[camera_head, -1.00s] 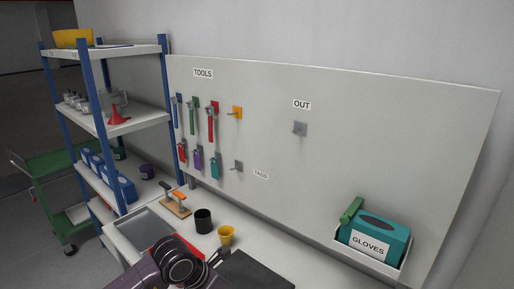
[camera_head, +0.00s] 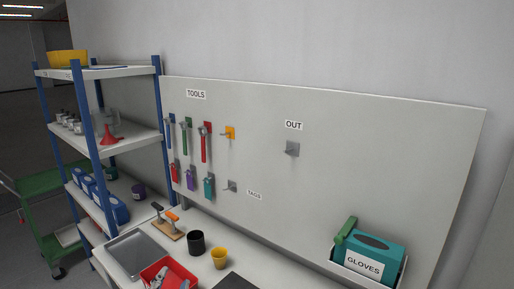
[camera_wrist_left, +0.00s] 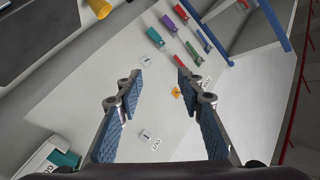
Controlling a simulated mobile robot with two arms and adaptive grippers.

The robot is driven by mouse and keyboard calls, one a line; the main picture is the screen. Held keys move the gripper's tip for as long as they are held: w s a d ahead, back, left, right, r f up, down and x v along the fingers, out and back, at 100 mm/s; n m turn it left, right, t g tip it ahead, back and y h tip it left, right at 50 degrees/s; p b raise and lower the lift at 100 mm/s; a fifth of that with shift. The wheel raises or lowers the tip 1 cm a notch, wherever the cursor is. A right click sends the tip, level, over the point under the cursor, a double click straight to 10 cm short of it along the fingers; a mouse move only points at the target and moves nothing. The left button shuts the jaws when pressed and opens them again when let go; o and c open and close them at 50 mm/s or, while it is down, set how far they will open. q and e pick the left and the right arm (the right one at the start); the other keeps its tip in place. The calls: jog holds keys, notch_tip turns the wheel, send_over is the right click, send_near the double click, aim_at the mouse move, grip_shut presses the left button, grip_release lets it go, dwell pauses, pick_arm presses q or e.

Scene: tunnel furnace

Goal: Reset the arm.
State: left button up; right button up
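My left gripper (camera_wrist_left: 160,78) is open in the left wrist view, with two blue-padded fingers spread apart and nothing between them. The grey tool board (camera_wrist_left: 90,115) lies beyond the fingers, apart from them. In the head view I see no part of either arm or gripper. The same board (camera_head: 330,190) carries TOOLS, OUT and TAGS labels. Several wrenches, including a red one (camera_head: 204,145), and coloured padlocks hang on its left part. The hook under OUT (camera_head: 292,149) is empty. My right gripper shows in neither view.
On the bench stand a grey tray (camera_head: 135,255), a red bin (camera_head: 178,270) with items in it, a black cup (camera_head: 196,242) and a yellow cup (camera_head: 220,258). A glove box (camera_head: 368,257) sits at right. A blue-post shelf (camera_head: 100,140) and green cart (camera_head: 45,205) stand left.

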pick_arm(q)
jog(key=s+a+f+n+g+y, duration=0.1)
jog(key=s+a+f+n+g, duration=0.1)
jog(key=s+f+g, duration=0.35)
jog(key=s+a+f+n+g, duration=0.2)
jog(key=s+f, duration=0.4)
jog(key=f, duration=0.3)
jog(key=s+d+f+n+g+h, duration=0.1)
jog(key=s+f+g, duration=0.25)
jog(key=s, duration=0.35)
jog(key=s+d+f+g+h, duration=0.1)
jog(key=s+d+f+g, duration=0.15)
jog(key=s+f, duration=0.4)
jog(key=s+f+g+b, duration=0.1)
jog(key=s+f+b, duration=0.15)
jog(key=f, duration=1.25)
jog(key=s+f+b, duration=0.1)
jog(key=f+b, duration=0.2)
jog(key=f, duration=1.1)
jog(key=s+a+f+b, duration=0.2)
jog(key=s+f, duration=0.6)
jog(key=f, duration=0.2)
jog(key=s+a+f+g+b, duration=0.1)
jog(key=s+f+b, duration=0.1)
jog(key=s+f, duration=0.6)
notch_tip(320, 180, down, 3)
jog(key=shift+s+a+r, duration=0.1)
jog(key=shift+s+a, duration=0.3)
jog(key=shift+g, duration=0.25)
